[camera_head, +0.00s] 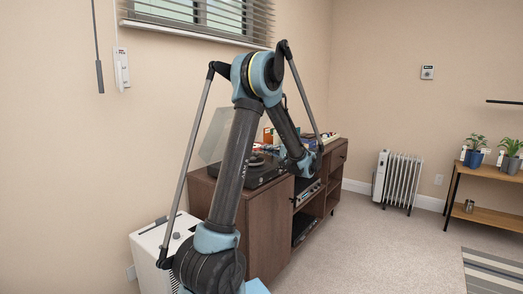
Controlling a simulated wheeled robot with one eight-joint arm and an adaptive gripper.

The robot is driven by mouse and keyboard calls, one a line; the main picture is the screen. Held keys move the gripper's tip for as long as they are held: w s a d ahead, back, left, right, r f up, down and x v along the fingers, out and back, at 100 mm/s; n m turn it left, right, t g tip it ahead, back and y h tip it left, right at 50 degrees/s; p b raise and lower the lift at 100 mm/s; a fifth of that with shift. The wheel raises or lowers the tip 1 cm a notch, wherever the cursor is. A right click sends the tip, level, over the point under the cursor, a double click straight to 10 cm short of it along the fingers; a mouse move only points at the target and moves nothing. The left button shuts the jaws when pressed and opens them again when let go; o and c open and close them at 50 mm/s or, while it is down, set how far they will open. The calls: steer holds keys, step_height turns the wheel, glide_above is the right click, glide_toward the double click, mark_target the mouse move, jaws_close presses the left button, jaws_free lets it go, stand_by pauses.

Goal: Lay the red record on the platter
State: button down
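A black turntable (262,178) sits on top of the brown cabinet (269,222), with a clear dust cover (213,134) raised at its left. Its platter is mostly hidden behind my arm. Small red and orange patches show behind my arm near the turntable, but I cannot make out a red record for certain. My arm rises from the lower left, bends at the top and comes down over the cabinet. My gripper (309,165) is at the lower end of the arm, by the cabinet's front edge to the right of the turntable. Its fingers are too small to tell open from shut.
Small colored items lie on the cabinet top behind my arm. Open shelves in the cabinet front hold dark equipment (303,224). A white box-like unit (150,245) stands left of the cabinet. A radiator (401,180) and a plant shelf (490,187) stand right, with clear carpet between.

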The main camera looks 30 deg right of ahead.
mark_target(267, 169)
steer(key=shift+d+f, duration=0.1)
steer(key=shift+f, duration=2.7)
steer(key=shift+s+f, duration=0.1)
steer(key=shift+f, duration=0.35)
stand_by(0.3)
steer(key=c, duration=1.7)
jaws_free()
steer(key=shift+s, duration=0.1)
steer(key=v, duration=1.1)
steer(key=shift+s+d, duration=0.1)
steer(key=shift+s, duration=0.2)
